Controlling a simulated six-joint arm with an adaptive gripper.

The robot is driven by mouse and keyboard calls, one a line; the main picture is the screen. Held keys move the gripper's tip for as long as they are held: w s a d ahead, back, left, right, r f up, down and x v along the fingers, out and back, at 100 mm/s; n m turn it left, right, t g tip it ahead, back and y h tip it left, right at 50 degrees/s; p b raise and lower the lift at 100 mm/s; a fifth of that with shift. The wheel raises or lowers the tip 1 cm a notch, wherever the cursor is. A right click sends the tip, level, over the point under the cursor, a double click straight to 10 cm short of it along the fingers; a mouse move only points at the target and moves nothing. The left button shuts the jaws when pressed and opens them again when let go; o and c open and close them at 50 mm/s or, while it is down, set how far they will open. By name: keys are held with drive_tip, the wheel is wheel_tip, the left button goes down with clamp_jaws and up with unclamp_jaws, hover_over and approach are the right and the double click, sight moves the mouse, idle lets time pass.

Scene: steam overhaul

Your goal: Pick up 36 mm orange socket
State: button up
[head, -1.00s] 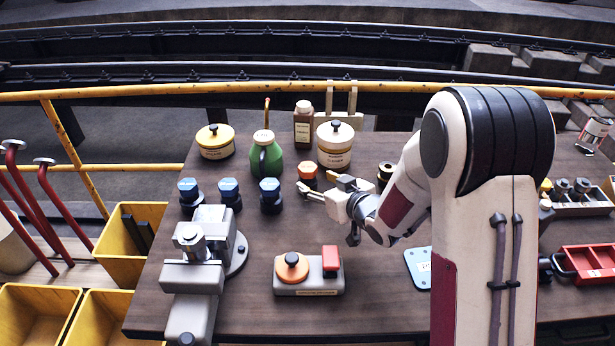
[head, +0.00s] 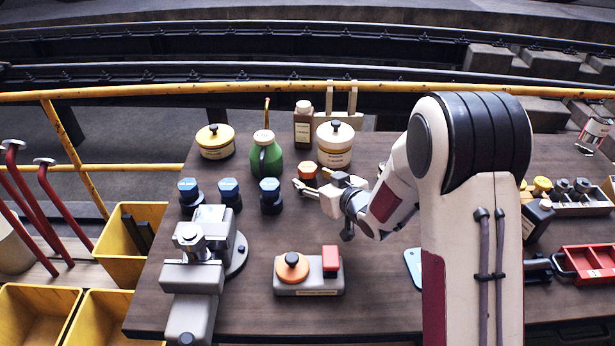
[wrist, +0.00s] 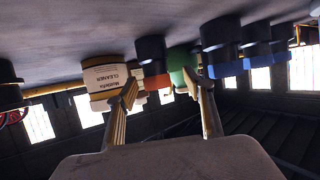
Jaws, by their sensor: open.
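The orange socket (head: 308,170) stands on the bench between the green can and the front of my gripper, its orange hex top showing in the head view. In the wrist view, which looks upside down, its orange end (wrist: 156,81) and dark body show between my two fingers, beyond the tips. My gripper (head: 314,181) is open and empty, right beside the socket on its near side. In the wrist view the spread fingers (wrist: 161,85) stand on either side of it. I cannot tell whether they touch it.
A green oil can (head: 266,160) stands to the socket's left and a cream cleaner tub (head: 335,153) just behind it. Several blue-topped sockets (head: 229,190) stand further left. A grey vise (head: 205,262) and a red-and-orange control box (head: 308,287) are nearer. Open bench lies between.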

sight(312, 176)
drive_tip(key=shift+d+x, duration=0.15)
drive_tip(key=shift+x, duration=0.6)
drive_tip(key=shift+d+x, duration=0.15)
drive_tip(key=shift+x, duration=1.8)
drive_tip(key=shift+r, duration=0.15)
drive_tip(key=shift+w+r, duration=0.1)
clamp_jaws()
